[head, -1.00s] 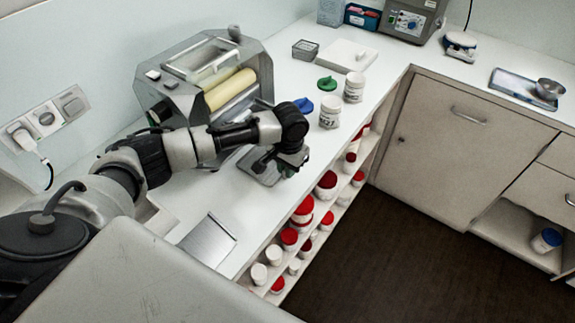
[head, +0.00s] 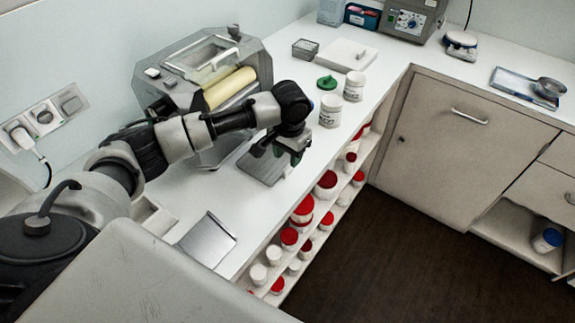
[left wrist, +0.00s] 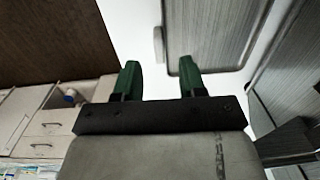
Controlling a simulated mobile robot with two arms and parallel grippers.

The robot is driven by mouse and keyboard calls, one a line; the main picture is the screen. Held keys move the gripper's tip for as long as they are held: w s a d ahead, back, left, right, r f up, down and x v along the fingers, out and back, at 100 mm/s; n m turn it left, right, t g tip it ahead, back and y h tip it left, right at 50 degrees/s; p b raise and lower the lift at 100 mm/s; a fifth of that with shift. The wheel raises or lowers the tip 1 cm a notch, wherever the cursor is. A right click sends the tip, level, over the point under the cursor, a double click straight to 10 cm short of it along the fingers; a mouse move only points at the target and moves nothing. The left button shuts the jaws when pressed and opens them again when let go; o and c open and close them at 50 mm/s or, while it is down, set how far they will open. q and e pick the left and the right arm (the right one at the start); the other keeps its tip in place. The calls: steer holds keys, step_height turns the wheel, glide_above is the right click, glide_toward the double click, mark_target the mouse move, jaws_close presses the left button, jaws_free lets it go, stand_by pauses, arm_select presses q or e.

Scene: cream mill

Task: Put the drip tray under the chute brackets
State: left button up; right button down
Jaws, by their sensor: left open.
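The drip tray (head: 262,168) is a flat grey metal tray with a raised rim, lying on the white counter in front of the mill (head: 195,75). It also shows in the left wrist view (left wrist: 210,35), with a small pale tab (left wrist: 158,45) at its left edge. The sloping metal chute (head: 222,150) comes down at the mill's front; its brackets are mostly hidden by my arm. My left gripper (head: 292,155) is over the tray's counter-edge side, open and empty. Its green fingers (left wrist: 159,75) point towards the tab, apart from the tray. My right gripper is out of view.
A flat metal plate (head: 207,240) lies at the near counter edge. White jars (head: 330,110) and a green lid (head: 326,83) stand beyond my gripper. Open shelves below hold several red-lidded jars (head: 303,208). The counter between plate and tray is clear.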

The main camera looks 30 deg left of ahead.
arm_select(q)
step_height(320, 180, up, 7)
steer(key=shift+b, duration=0.4)
